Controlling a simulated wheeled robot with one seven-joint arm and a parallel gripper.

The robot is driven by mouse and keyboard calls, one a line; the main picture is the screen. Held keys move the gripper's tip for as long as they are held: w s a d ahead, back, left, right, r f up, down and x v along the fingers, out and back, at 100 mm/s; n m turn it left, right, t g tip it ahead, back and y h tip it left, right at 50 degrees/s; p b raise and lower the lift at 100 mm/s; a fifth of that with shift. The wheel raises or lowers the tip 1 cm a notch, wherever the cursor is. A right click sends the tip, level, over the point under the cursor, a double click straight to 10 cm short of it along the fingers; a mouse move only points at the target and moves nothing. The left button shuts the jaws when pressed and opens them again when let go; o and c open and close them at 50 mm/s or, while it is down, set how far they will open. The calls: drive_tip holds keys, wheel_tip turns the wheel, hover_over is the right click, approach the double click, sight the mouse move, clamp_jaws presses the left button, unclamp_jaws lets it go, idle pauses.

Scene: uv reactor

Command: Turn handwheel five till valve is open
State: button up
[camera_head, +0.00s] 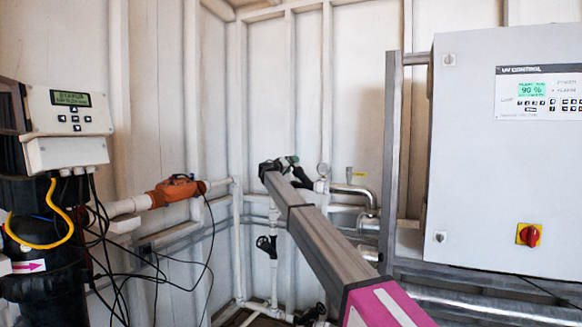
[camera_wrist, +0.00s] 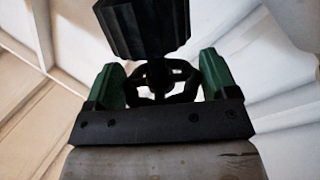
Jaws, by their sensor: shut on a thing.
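In the wrist view my gripper (camera_wrist: 160,78) has a black base and two green fingers, one on each side of a dark handwheel (camera_wrist: 148,95). The fingers are shut on this wheel. A black block-shaped part (camera_wrist: 143,28) lies just beyond it and covers some of the view. In the head view my gripper (camera_head: 280,164) is at the far end of my outstretched arm, at the pipework near the back corner. The gripped wheel is hard to make out there. No number or valve position mark is readable.
Another dark handwheel (camera_head: 267,244) sits on a vertical pipe below and left of my gripper. A grey UV control cabinet (camera_head: 480,180) stands at right on a metal frame. An orange device (camera_head: 174,190), a controller (camera_head: 70,115) and loose black cables are at left.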

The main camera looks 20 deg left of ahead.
drive_tip(key=n+g+y, duration=0.1)
drive_tip(key=n+y, duration=0.2)
drive_tip(key=y, duration=0.2)
drive_tip(key=shift+d+r+n+g, duration=0.1)
drive_tip(key=shift+n+g, duration=0.3)
drive_tip(key=n+g+y, duration=0.3)
drive_tip(key=y, duration=0.2)
drive_tip(key=shift+w+r+g, duration=0.1)
drive_tip(key=shift+g, duration=0.3)
drive_tip(key=n+g+y, duration=0.1)
drive_tip(key=g, duration=0.2)
drive_tip(key=n+g+y, duration=0.2)
drive_tip(key=g, duration=0.1)
drive_tip(key=shift+w+n, duration=0.15)
drive_tip(key=shift+n, duration=0.15)
drive_tip(key=shift+d+n+g+y, duration=0.1)
drive_tip(key=shift+n+g+y, duration=0.65)
drive_tip(key=shift+g, duration=0.85)
drive_tip(key=o, duration=0.8)
drive_tip(key=v, duration=1)
drive_tip(key=shift+d+r, duration=0.15)
drive_tip(key=shift+r, duration=0.15)
